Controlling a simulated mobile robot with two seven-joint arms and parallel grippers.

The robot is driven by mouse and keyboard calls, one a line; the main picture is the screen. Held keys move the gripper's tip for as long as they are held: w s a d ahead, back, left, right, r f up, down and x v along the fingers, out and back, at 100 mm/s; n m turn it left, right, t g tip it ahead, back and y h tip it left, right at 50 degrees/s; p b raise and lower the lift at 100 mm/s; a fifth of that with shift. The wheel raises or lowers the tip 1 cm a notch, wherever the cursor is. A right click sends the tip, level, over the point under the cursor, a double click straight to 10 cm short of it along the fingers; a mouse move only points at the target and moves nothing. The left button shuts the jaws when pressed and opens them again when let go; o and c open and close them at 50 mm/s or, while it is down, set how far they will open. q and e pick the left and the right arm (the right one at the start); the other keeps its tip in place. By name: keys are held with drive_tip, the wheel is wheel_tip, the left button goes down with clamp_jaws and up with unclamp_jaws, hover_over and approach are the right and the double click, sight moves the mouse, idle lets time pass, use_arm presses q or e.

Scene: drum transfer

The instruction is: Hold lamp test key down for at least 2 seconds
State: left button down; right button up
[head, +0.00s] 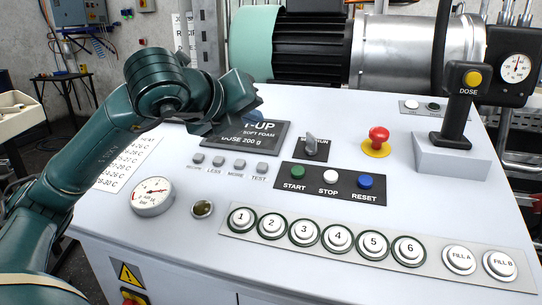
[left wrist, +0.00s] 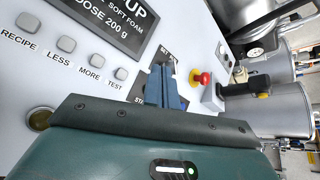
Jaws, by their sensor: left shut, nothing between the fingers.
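The TEST key (head: 262,168) is a small grey button at the right end of a row of grey keys on the white console. It also shows in the left wrist view (left wrist: 121,74), left of the fingers. My right gripper is not in view.
Near the TEST key are the MORE key (head: 239,164), the black selector switch (head: 311,146) and the green START button (head: 298,172). A red mushroom button (head: 379,137) and a DOSE lever (head: 461,100) stand up farther right. Numbered buttons (head: 304,232) line the front.

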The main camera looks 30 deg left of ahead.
sight(262, 167)
use_arm(q)
drive_tip(key=shift+s, duration=0.15)
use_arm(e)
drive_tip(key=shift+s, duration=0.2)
